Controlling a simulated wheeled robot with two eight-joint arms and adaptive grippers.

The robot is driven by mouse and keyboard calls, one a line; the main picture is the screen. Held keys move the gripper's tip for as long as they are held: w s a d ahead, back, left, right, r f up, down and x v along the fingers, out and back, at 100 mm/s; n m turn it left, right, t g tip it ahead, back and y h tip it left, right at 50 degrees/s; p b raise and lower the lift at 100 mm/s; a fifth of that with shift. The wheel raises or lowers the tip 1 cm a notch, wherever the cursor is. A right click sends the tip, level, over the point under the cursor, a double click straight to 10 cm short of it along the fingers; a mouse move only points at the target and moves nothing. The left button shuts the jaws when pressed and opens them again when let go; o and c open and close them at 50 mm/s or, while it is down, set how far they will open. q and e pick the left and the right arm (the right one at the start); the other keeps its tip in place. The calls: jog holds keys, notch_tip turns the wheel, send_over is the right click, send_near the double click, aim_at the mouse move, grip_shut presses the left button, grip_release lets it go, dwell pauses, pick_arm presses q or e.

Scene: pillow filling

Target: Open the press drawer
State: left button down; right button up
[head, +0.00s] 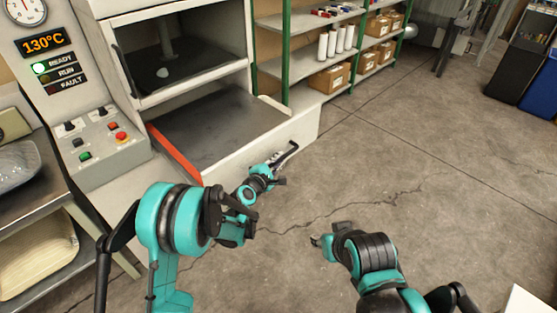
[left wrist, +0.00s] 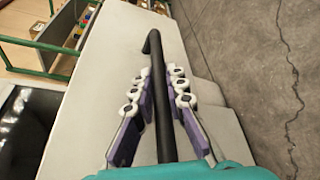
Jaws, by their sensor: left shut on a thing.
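The press drawer (head: 215,125) stands out from the white press below its dark chamber. It has a dark flat bed, an orange-red left edge and a pale front panel (left wrist: 100,75). A black bar handle (left wrist: 158,85) is on its front. My left gripper (head: 278,165) is at the handle; in the left wrist view its purple-and-white fingers (left wrist: 160,90) lie on both sides of the bar, shut on it. My right gripper (head: 322,238) is over the floor, away from the drawer; its fingers are too small to judge.
A control panel (head: 85,135) with buttons and a 130°C display stands left of the press. Behind is a green-posted shelf (head: 290,65) with boxes and white rolls. A side rack (head: 30,215) holds pillows at left. The cracked concrete floor (head: 430,160) at right is clear.

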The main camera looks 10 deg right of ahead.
pick_arm(q)
jog(key=c, duration=1.5)
grip_release()
jog(key=shift+c, duration=0.2)
jog(key=shift+a, duration=0.1)
jog(key=v, duration=1.2)
jog(key=shift+r, duration=0.1)
